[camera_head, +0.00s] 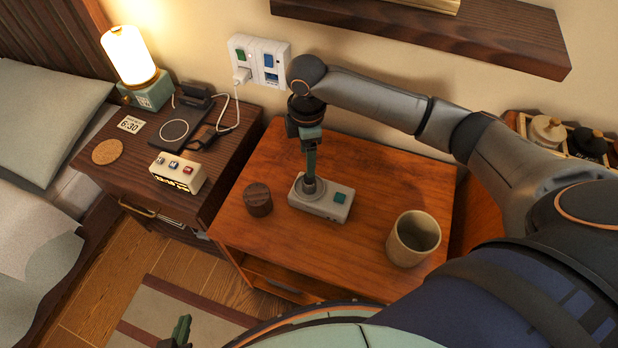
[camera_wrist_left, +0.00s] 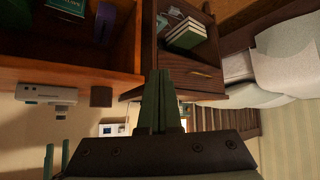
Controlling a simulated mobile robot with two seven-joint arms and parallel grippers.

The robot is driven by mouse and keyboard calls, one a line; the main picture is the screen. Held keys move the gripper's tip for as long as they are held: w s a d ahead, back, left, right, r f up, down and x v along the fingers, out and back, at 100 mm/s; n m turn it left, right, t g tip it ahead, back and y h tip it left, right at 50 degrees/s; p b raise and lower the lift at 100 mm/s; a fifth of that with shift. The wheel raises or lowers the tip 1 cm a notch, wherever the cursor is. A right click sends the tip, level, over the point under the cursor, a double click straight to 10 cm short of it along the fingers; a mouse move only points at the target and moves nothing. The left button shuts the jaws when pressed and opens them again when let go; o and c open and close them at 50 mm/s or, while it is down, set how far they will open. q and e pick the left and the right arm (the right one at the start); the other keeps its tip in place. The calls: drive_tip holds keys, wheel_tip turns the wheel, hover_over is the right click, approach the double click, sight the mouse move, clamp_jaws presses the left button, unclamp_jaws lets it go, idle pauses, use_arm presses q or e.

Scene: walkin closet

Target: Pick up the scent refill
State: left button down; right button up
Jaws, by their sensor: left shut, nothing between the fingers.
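I cannot tell for sure which thing is the scent refill. A grey box with a teal button (camera_head: 340,197) lies on the orange-brown table, beside a dark brown round piece (camera_head: 258,199). In the left wrist view, a purple upright piece (camera_wrist_left: 105,22) and a teal lettered box (camera_wrist_left: 66,8) are inside the table's open compartment. My left gripper (camera_head: 180,332) is low in front of the furniture, shut and empty; its fingers fill the middle of the left wrist view (camera_wrist_left: 159,100).
A beige cup (camera_head: 413,238) stands at the table's right front. The nightstand (camera_head: 100,178) at left holds a lamp (camera_head: 130,55), a charging pad and a button box (camera_head: 178,172). The bed is far left. A wall shelf (camera_head: 430,28) hangs above.

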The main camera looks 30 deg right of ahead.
sight(309, 182)
wheel_tip(309, 182, down, 4)
drive_tip(key=shift+r, duration=0.1)
drive_tip(key=shift+w+d+f+b, duration=0.1)
drive_tip(key=shift+f+b, duration=0.1)
drive_tip(key=shift+f, duration=0.7)
drive_tip(key=shift+w+d+f+b, duration=0.1)
drive_tip(key=shift+d+f+b, duration=0.1)
drive_tip(key=shift+f, duration=0.7)
drive_tip(key=shift+w+d+f+b, duration=0.1)
drive_tip(key=shift+f+b, duration=0.1)
drive_tip(key=shift+f, duration=0.7)
drive_tip(key=shift+c, duration=0.3)
clamp_jaws()
